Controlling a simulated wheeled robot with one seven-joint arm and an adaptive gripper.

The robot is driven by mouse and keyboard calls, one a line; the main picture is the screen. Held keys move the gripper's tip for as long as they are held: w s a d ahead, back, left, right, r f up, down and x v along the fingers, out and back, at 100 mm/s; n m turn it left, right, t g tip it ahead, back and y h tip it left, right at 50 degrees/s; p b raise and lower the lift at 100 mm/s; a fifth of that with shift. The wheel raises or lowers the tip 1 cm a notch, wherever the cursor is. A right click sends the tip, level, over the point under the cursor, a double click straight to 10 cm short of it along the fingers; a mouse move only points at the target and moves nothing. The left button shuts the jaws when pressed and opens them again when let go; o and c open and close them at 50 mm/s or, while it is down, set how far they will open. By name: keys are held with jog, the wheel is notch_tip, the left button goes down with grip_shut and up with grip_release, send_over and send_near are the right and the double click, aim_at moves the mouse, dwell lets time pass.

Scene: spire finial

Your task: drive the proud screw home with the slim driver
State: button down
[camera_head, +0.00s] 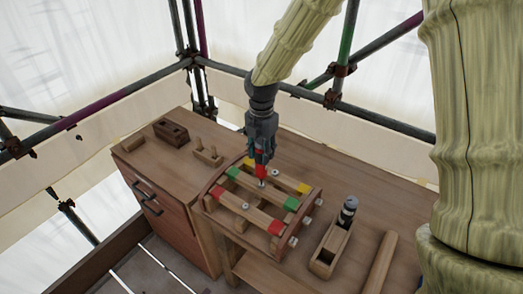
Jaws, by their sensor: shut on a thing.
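My gripper (261,155) points down over the wooden frame (207,200) on the bench. It is shut on a slim driver with a red handle (261,171), which hangs roughly upright below the jaws. The driver's lower end is over the middle of the frame, by a small pale metallic spot (262,184). I cannot tell whether this spot is the driver's tip or a screw head, or whether they touch. The frame holds slats with yellow, green and red ends. Pale pegs or screw heads (293,241) stick out of its right side. The proud screw cannot be picked out for certain.
A wooden roller or bar (380,262) lies further right. A dark block (171,132) and a small pegged stand (208,154) are at the back left. Scaffold poles surround the bench.

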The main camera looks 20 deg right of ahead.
aim_at(261, 140)
jog(key=shift+r+p, duration=3.15)
jog(key=shift+r, duration=0.4)
jog(key=shift+a+f, duration=0.1)
